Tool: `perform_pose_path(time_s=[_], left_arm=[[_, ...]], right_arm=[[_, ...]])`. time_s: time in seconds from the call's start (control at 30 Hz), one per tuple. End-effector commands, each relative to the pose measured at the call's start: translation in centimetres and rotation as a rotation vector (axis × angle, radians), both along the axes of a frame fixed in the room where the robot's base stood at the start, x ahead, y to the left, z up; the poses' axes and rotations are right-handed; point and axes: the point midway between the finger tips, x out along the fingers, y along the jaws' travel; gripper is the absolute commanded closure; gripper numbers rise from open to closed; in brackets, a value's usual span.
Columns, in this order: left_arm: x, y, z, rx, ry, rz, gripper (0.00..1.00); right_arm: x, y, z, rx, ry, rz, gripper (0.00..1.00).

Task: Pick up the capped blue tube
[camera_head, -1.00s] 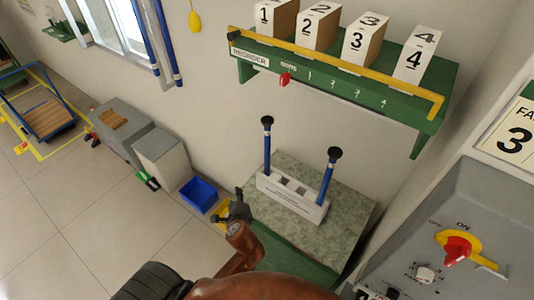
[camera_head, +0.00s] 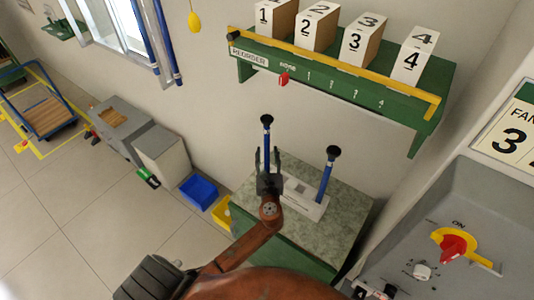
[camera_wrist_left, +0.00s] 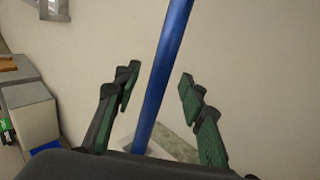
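Two blue tubes with black caps stand upright in a pale rack (camera_head: 313,208) on the speckled bench top. The left capped blue tube (camera_head: 267,136) rises just beyond my left gripper (camera_head: 268,168). The right capped blue tube (camera_head: 327,177) stands apart from it. In the left wrist view, my left gripper (camera_wrist_left: 156,104) is open, its green-padded fingers on either side of a blue tube (camera_wrist_left: 163,82), with gaps on both sides. The tube's cap is out of that view. The tube's foot is hidden behind the gripper in the head view. My right gripper is not in view.
A green shelf (camera_head: 330,79) with several numbered boxes hangs above the bench (camera_head: 350,200). A grey panel with a red-and-yellow switch (camera_head: 455,245) stands at the right. Blue (camera_head: 199,192) and yellow (camera_head: 222,211) bins lie left of the bench.

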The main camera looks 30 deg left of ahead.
Motion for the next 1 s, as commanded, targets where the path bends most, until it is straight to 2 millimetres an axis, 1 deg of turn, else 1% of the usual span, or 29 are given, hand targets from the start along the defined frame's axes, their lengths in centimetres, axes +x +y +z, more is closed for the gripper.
perform_pose_path(time_s=[0.03, 0.1, 0.2, 0.43, 1.0], left_arm=[[0.7, 0.4, 0.3, 0.002, -0.001, 0.001, 0.62], [1.4, 0.9, 0.1, 0.000, 0.000, 0.001, 0.62], [1.9, 1.3, 0.1, -0.002, 0.000, 0.001, 0.62], [2.0, 1.3, 0.0, -0.004, 0.000, 0.001, 0.62], [2.0, 1.3, 0.0, -0.004, 0.000, 0.001, 1.00]], right_arm=[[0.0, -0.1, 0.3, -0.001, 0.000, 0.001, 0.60], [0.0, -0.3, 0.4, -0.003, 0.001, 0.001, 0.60], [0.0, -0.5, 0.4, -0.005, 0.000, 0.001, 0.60], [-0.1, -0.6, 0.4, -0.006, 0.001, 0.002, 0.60], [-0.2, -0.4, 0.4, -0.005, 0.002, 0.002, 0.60]])
